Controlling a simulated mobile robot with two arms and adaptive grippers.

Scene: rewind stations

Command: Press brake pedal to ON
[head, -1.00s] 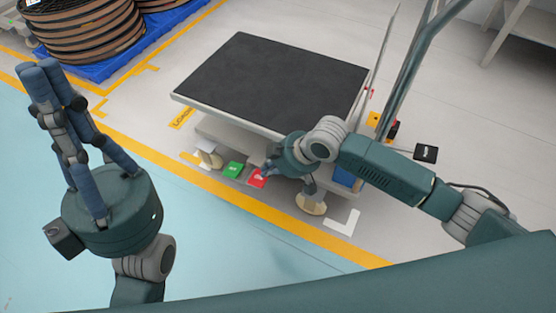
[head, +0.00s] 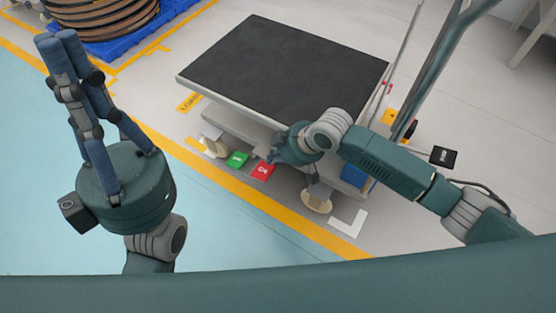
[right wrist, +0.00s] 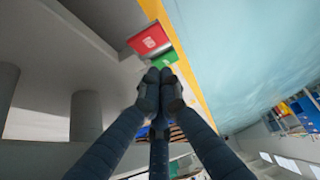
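A red pedal (head: 262,171) with white lettering sits low at the front edge of the cart, just right of a green pedal (head: 237,159). In the right wrist view the red pedal (right wrist: 150,40) stands nearer than the green pedal (right wrist: 166,60), which is partly covered by it. My right gripper (head: 272,157) is low beside the cart, at the upper right edge of the red pedal. In the right wrist view its fingertips (right wrist: 161,76) are together and empty, below the pedals; contact cannot be told. My left gripper (head: 58,42) points up with its fingers together, empty, away from the cart.
The cart's dark flat top (head: 285,70) is bare, and metal bars rise at its right. A coil on a blue pallet (head: 110,45) stands at the back left. A black pad (head: 443,157) lies on the floor at the right. The blue floor in front is clear.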

